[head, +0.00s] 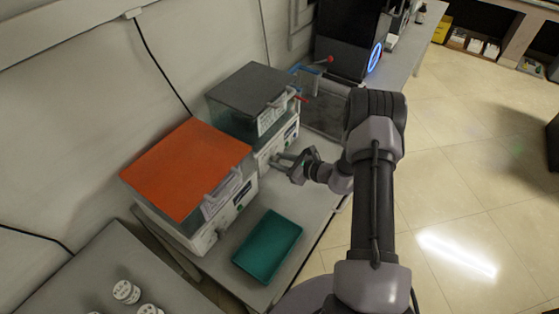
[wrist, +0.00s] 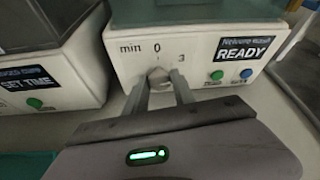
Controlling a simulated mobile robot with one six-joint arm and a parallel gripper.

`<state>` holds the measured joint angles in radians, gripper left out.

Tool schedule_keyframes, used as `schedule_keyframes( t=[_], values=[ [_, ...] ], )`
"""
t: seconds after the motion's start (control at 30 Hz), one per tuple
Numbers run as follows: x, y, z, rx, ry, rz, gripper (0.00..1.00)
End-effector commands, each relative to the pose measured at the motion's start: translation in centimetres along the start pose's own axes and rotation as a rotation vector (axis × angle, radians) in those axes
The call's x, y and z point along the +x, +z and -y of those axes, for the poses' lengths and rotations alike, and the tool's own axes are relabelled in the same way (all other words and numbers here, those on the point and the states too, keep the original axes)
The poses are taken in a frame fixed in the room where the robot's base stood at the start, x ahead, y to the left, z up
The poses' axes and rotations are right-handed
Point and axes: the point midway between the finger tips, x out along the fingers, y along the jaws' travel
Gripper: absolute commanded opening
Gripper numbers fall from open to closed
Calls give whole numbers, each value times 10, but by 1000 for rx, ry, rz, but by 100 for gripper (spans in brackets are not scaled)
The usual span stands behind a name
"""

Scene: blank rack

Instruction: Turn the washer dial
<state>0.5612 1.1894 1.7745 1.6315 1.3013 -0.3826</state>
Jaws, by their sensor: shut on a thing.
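The washer (wrist: 200,25) is a white box with a dark see-through lid, seen in the head view (head: 252,105) behind the orange-topped box. Its front panel carries a dial (wrist: 158,73) under the marks "min", "0" and "3". A label on it reads "READY". My gripper (wrist: 160,84) is shut on the dial, with one finger on each side of it. In the head view my gripper (head: 281,160) reaches left to the washer's front. The fingers and my gripper's body hide the lower part of the dial.
An orange-topped box (head: 190,165) stands left of the washer; its label in the wrist view reads "SET TIME" (wrist: 28,84). A green button (wrist: 217,75) and a blue button (wrist: 246,74) sit right of the dial. A teal tray (head: 268,246) lies on the bench in front.

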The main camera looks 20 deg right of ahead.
Motion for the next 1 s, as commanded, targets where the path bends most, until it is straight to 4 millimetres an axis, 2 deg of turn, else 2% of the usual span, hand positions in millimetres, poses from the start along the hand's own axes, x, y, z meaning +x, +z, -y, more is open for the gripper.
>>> schedule_keyframes(
  t=[1.0],
  values=[
    [2, -6, 5, 889, 368, 2, 0]
  ],
)
